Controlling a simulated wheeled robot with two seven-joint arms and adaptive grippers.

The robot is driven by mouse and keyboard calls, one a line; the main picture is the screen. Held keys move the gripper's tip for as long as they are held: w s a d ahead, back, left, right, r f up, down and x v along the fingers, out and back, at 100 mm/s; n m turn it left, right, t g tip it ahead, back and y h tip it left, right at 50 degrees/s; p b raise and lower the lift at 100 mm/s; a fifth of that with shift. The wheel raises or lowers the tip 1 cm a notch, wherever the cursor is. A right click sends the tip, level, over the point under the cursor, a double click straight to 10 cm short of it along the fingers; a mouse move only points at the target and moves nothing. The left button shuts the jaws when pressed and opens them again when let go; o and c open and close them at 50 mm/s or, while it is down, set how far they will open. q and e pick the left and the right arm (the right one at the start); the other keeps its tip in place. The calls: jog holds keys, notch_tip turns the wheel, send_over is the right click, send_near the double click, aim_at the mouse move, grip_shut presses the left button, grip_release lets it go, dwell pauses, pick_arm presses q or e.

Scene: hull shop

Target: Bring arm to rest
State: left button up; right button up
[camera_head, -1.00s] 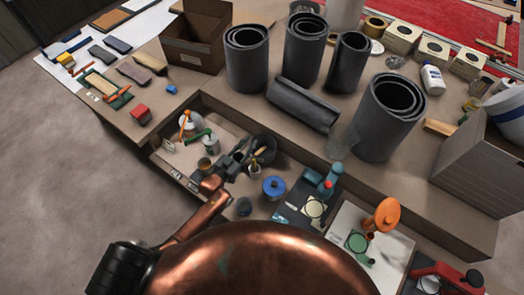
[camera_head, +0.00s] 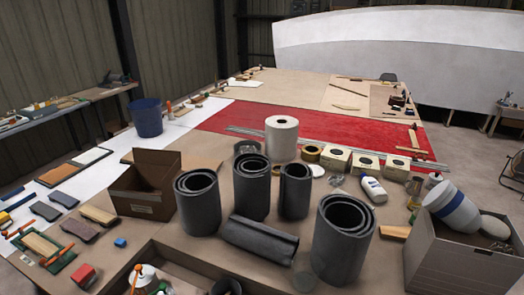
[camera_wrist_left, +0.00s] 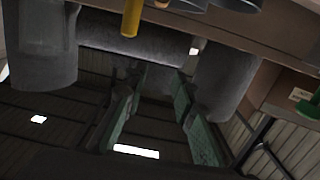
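My left gripper (camera_wrist_left: 155,98) shows only in the left wrist view. Its two green-padded fingers are spread apart, and I see nothing held between them. Grey rolls show beyond it, one at the upper left (camera_wrist_left: 42,45) and one at the right (camera_wrist_left: 222,82). The wrist picture looks upside down, with bright roof lights low in it. No arm or gripper of mine shows in the head view. My right gripper is in neither view.
Upright dark rolls (camera_head: 252,188) and a lying roll (camera_head: 260,240) crowd the bench middle. A cardboard box (camera_head: 146,205) stands left, a grey bin (camera_head: 450,262) right. A blue bucket (camera_head: 146,118) stands farther back. A white hull (camera_head: 400,50) fills the background.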

pick_arm(q)
jog(key=s+a+f+n+g+y, duration=0.15)
jog(key=s+a+g, duration=0.25)
jog(key=s, duration=0.7)
jog(key=s+a+n+g+y, duration=0.1)
jog(key=s+a+g+y, duration=0.3)
jog(key=s, duration=0.7)
jog(key=s+a+f+n+g+y, duration=0.1)
jog(key=s+a+g, duration=0.3)
jog(key=s, duration=0.7)
jog(key=s+d+f+g, duration=0.1)
jog(key=s+f, duration=0.1)
jog(key=f, duration=1.3)
jog(key=s+d+f+g, duration=0.1)
jog(key=f, duration=1.5)
jog(key=s+f+g, duration=0.1)
jog(key=s+f, duration=1.5)
jog(key=s, duration=0.3)
jog(key=shift+s+m+g, duration=0.15)
jog(key=shift+m+g, duration=0.15)
jog(key=shift+m, duration=0.15)
jog(key=shift+d+r, duration=0.1)
